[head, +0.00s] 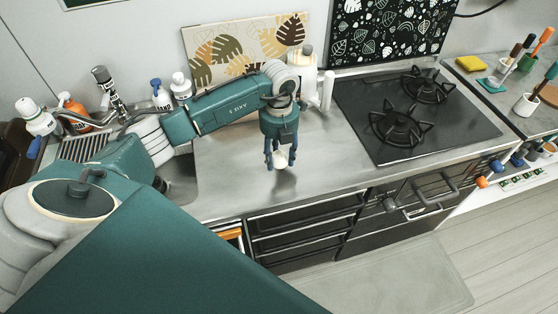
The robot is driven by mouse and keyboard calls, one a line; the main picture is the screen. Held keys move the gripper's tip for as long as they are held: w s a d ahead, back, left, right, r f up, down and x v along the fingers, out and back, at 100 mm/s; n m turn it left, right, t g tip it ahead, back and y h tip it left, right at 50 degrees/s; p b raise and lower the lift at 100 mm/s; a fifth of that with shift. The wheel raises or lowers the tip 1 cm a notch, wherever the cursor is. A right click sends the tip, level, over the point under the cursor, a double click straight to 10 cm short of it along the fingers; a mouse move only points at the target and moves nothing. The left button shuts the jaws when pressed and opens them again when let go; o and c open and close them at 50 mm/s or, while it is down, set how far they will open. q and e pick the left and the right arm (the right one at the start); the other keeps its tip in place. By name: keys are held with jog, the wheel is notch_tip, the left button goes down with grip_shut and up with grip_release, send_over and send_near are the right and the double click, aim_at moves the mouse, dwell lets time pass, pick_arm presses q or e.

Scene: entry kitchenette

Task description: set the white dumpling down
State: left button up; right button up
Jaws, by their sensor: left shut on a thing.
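The white dumpling (282,160) is a small pale lump between the fingers of my left gripper (280,158). The gripper points down over the steel counter (235,185), left of the stove, and is shut on the dumpling. A soft dark patch shows on the counter just below it. I cannot tell whether the dumpling touches the counter. The fingers hide part of it. My right gripper does not show.
A black gas stove (425,125) with two burners fills the counter to the right. A leaf-pattern board (235,50), bottles and a white cylinder (328,90) stand along the back. A sink (180,180) lies at left. The counter around the gripper is clear.

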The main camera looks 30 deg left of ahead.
aim_at(280, 155)
pick_arm(q)
notch_tip(280, 155, up, 17)
jog(key=b, duration=0.2)
jog(key=shift+r+b, duration=0.15)
jog(key=shift+b, duration=0.2)
jog(key=s+d+f+n, duration=0.1)
jog(key=s+d+n, duration=0.5)
jog(key=n, duration=1)
jog(key=s+d+f+n, duration=0.2)
jog(key=s+d+n, duration=0.5)
jog(key=n, duration=0.9)
jog(key=shift+s+d+f, duration=0.3)
jog(key=shift+s, duration=1)
